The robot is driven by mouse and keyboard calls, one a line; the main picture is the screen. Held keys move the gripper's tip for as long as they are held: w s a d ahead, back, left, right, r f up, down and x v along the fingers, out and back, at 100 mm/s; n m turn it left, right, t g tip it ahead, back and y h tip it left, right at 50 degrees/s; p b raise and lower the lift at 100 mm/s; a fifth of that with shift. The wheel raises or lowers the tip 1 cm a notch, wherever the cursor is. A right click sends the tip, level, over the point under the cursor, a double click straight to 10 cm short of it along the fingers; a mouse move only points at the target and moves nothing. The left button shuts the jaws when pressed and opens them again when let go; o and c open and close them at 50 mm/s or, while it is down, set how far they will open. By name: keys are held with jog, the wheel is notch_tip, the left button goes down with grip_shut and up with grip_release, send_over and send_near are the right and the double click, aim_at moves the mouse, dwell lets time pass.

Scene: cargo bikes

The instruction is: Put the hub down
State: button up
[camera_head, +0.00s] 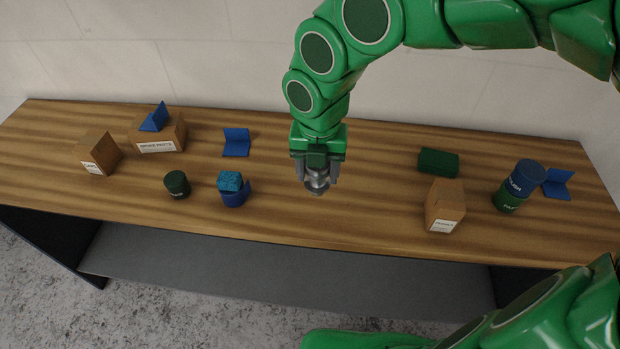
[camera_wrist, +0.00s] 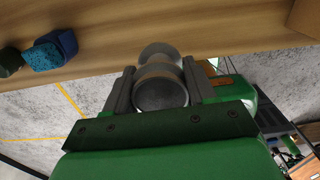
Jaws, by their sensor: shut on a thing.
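The hub, a grey metal spool-like part (camera_head: 318,181), is between the fingers of my gripper (camera_head: 318,172) above the middle of the wooden bench (camera_head: 290,225). In the wrist view the hub (camera_wrist: 160,85) shows its round end and a flange, with a dark finger on each side. My gripper (camera_wrist: 160,90) is shut on it. Whether the hub touches the bench top is hard to tell, but it looks held above it.
To the left are a blue cup (camera_head: 235,197) with a blue block, a dark green can (camera_head: 177,184) and cardboard boxes (camera_head: 98,152). To the right are a green block (camera_head: 438,162), a carton (camera_head: 444,206) and stacked cans (camera_head: 524,178). Bare wood surrounds the gripper.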

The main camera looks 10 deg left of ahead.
jog(key=shift+w+a+f, duration=0.35)
jog(key=shift+w+f, duration=0.35)
jog(key=shift+f, duration=0.75)
jog(key=shift+w+a+f, duration=0.3)
jog(key=shift+w+f, duration=0.4)
jog(key=shift+f, duration=0.8)
jog(key=shift+w+a+f, duration=0.35)
jog(key=shift+w+f, duration=0.35)
jog(key=shift+f, duration=0.75)
jog(key=o, duration=1.2)
jog(key=shift+f, duration=0.1)
notch_tip(320, 180, up, 12)
jog(key=shift+r, duration=0.15)
